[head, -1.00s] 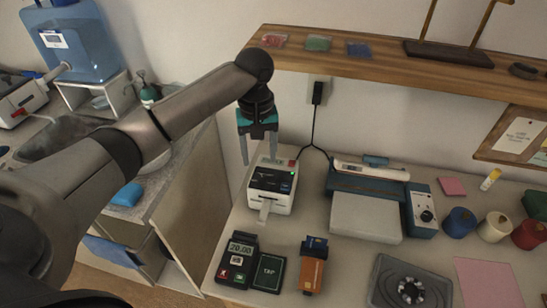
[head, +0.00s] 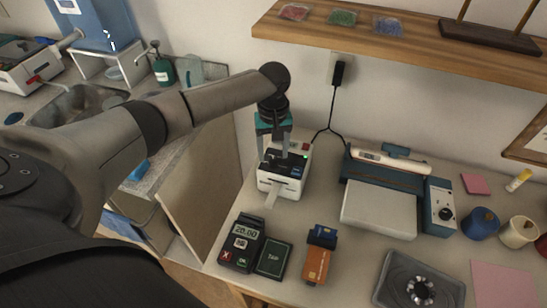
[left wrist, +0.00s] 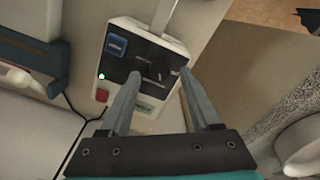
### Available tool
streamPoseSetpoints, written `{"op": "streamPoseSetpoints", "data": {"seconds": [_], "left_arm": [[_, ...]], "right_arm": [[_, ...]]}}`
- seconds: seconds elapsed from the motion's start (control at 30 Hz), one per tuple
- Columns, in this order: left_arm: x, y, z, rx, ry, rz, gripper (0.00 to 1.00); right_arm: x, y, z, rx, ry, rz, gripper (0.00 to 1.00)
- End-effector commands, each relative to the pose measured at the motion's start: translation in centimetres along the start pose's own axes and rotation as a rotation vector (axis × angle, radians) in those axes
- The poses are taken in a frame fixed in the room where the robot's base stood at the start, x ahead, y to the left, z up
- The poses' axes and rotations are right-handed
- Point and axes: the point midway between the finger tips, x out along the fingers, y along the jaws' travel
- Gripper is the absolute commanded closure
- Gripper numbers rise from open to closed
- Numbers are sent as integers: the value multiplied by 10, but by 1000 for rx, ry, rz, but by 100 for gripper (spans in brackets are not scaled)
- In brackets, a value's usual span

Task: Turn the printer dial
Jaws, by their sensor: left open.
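The label printer (head: 279,183) is a small white box with a black top panel, and a paper strip comes out of its front. In the left wrist view the printer (left wrist: 167,45) shows a blue button (left wrist: 116,45), a red button (left wrist: 101,96) and a green light (left wrist: 101,76). A dark raised shape on the black panel may be the dial; its outline and setting are unclear. My left gripper (head: 274,156) points down close over the printer's top, also in the left wrist view (left wrist: 160,75). It is open, fingers apart, nothing visibly held. My right gripper is not in view.
A card terminal (head: 241,244), a dark pad (head: 273,259) and an orange device (head: 317,264) lie in front of the printer. A blue-and-white sealer (head: 380,209) stands to its right. A wooden shelf (head: 420,45) hangs above, with a cable against the wall.

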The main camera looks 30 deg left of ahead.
Motion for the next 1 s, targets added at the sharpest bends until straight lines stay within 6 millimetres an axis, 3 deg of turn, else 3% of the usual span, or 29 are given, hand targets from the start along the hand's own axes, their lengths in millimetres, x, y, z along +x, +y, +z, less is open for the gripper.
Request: {"op": "streamPoseSetpoints", "data": {"seconds": [0.2, 0.5, 1.0], "left_arm": [[20, 0, 0, 0, -1, 0, 37], [22, 0, 0, 0, 0, 1, 37], [21, 0, 0, 0, 0, 0, 92]], "right_arm": [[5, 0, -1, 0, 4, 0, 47], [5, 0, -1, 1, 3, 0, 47], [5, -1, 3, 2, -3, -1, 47]]}}
